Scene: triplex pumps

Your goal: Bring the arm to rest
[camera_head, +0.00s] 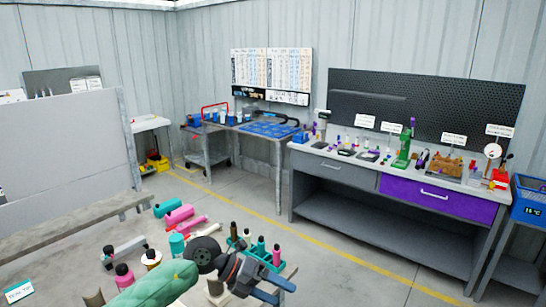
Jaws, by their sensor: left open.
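My left arm, in green and dark grey, comes in at the bottom of the head view. Its gripper (277,287) has blue fingers that stand apart and point right, with nothing seen between them. It is in front of a teal tray (273,263) that holds dark and pink-capped upright pieces; whether they touch I cannot tell. My right gripper is not in view.
A workbench with a purple drawer (437,197) and a blue-topped table (270,129) stand along the back wall. Grey floor (345,270) lies open to the right.

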